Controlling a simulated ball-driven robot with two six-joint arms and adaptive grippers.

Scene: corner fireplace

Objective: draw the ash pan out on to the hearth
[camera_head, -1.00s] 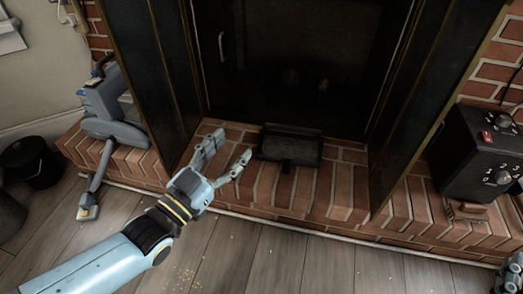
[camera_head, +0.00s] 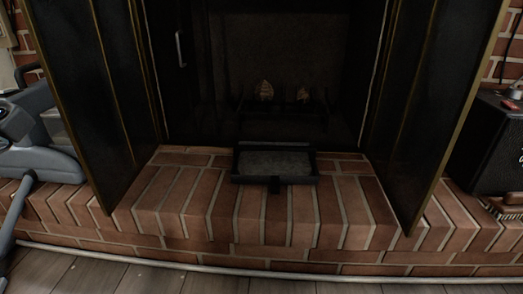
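The ash pan (camera_head: 275,164) is a dark, shallow rectangular tray with grey ash in it. Neither of my grippers is in the head view now.
Black folding fire screens with brass edges stand open at the left (camera_head: 85,95) and right (camera_head: 425,110). A grey appliance (camera_head: 40,135) stands at the far left, a black box (camera_head: 490,140) at the far right. The hearth in front of the pan is clear.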

